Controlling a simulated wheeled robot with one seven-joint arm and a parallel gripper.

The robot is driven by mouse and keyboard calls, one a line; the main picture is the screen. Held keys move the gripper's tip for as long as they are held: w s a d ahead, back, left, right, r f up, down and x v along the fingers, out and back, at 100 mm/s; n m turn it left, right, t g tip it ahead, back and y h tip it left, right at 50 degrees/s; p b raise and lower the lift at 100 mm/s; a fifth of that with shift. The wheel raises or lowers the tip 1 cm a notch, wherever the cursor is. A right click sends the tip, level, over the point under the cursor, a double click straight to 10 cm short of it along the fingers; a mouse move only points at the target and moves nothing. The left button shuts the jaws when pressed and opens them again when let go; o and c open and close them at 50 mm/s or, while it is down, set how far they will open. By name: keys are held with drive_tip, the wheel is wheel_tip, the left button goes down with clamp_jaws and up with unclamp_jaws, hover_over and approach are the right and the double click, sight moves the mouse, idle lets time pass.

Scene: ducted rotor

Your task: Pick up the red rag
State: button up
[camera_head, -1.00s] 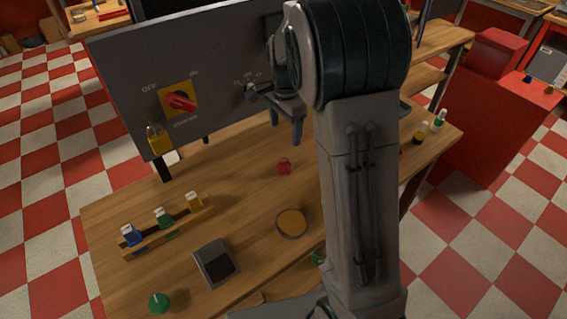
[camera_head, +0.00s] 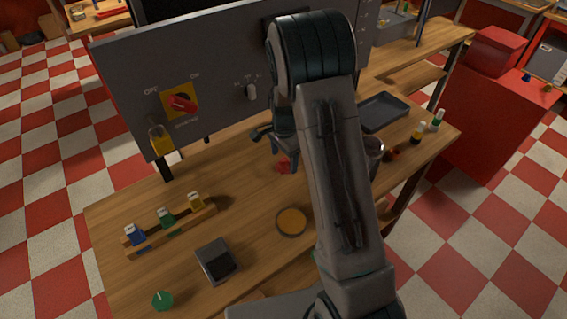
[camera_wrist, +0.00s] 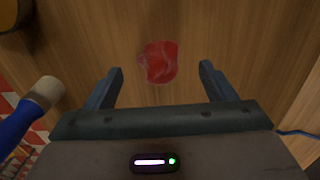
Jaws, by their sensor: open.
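The red rag (camera_wrist: 159,62) lies crumpled on the wooden table, and in the wrist view it sits ahead of and between my two fingers. It also shows in the head view (camera_head: 284,166), partly hidden behind my gripper. My gripper (camera_wrist: 161,80) is open and empty, pointing down above the rag. In the head view my gripper (camera_head: 284,147) is just over the rag, with the arm hiding part of the table to the right. I cannot tell the exact height between the fingertips and the rag.
A rack (camera_head: 170,229) with several coloured items, a dark box (camera_head: 218,261), an orange round dish (camera_head: 291,221) and a green knob (camera_head: 162,300) are at the front. A tray (camera_head: 383,112) lies at the right.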

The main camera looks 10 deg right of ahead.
drive_tip(key=shift+f, duration=0.65)
drive_tip(key=c, duration=1.1)
drive_tip(key=shift+o, duration=0.2)
drive_tip(key=shift+r, duration=0.15)
drive_tip(key=shift+r, duration=0.5)
wheel_tip(320, 180, up, 2)
drive_tip(key=shift+r+b, duration=0.25)
drive_tip(key=shift+b, duration=0.3)
drive_tip(key=s+d+r+b, duration=0.1)
drive_tip(key=d+r+b, duration=0.1)
drive_tip(key=d+r, duration=0.5)
drive_tip(key=d, duration=0.4)
drive_tip(key=shift+d+r, duration=0.15)
drive_tip(key=shift+d, duration=0.15)
